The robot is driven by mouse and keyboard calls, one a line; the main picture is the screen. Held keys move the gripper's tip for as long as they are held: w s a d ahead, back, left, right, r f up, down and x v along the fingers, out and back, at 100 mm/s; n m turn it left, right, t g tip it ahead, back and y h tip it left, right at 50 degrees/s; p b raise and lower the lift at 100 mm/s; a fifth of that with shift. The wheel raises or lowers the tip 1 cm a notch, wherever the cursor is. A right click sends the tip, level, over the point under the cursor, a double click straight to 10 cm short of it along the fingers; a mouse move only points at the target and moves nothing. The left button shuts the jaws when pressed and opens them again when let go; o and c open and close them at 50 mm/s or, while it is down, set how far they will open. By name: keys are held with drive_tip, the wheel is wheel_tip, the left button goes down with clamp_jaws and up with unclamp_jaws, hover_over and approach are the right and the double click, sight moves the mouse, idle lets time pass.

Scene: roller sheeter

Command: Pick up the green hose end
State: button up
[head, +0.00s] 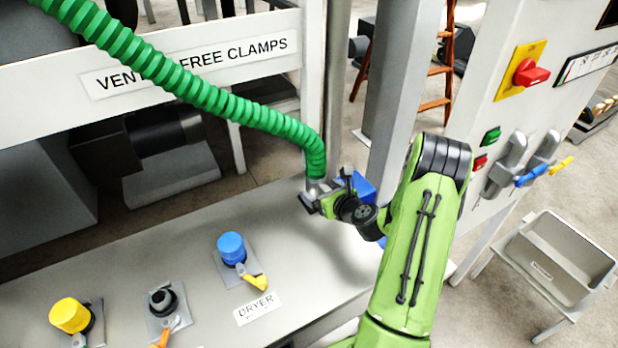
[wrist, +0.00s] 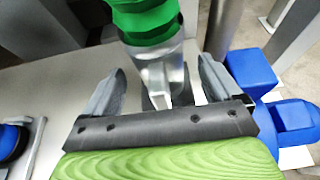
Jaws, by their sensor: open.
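The green hose (head: 190,85) is a ribbed tube that comes down from the upper left and bends downward at its right end. Its end carries a grey metal cuff, which shows in the wrist view (wrist: 162,72) below the green ribs (wrist: 148,22). My gripper (head: 318,192) is at this cuff in the head view. In the wrist view my gripper (wrist: 160,88) is open, with one finger on each side of the cuff. Gaps show between the cuff and both fingers. The cuff's lower end is partly hidden behind the gripper body.
A blue block (head: 362,188) stands just right of my gripper, near a grey post (head: 395,100). A sign rail (head: 190,60) runs behind. A control panel (head: 540,110) stands right.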

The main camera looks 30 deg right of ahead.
sight(321, 169)
drive_tip(key=shift+x, duration=1.1)
drive_tip(key=shift+s+r, duration=0.15)
drive_tip(key=shift+s, duration=0.25)
drive_tip(key=shift+c, duration=0.3)
drive_tip(key=shift+s+a+r, duration=0.1)
drive_tip(key=shift+s+r, duration=0.05)
drive_tip(key=shift+s, duration=0.1)
drive_tip(key=shift+c, duration=1.2)
drive_tip(key=shift+w, duration=0.25)
drive_tip(key=c, duration=1.3)
drive_tip(key=shift+o, duration=0.2)
wheel_tip(321, 169, up, 10)
drive_tip(key=p, duration=0.4)
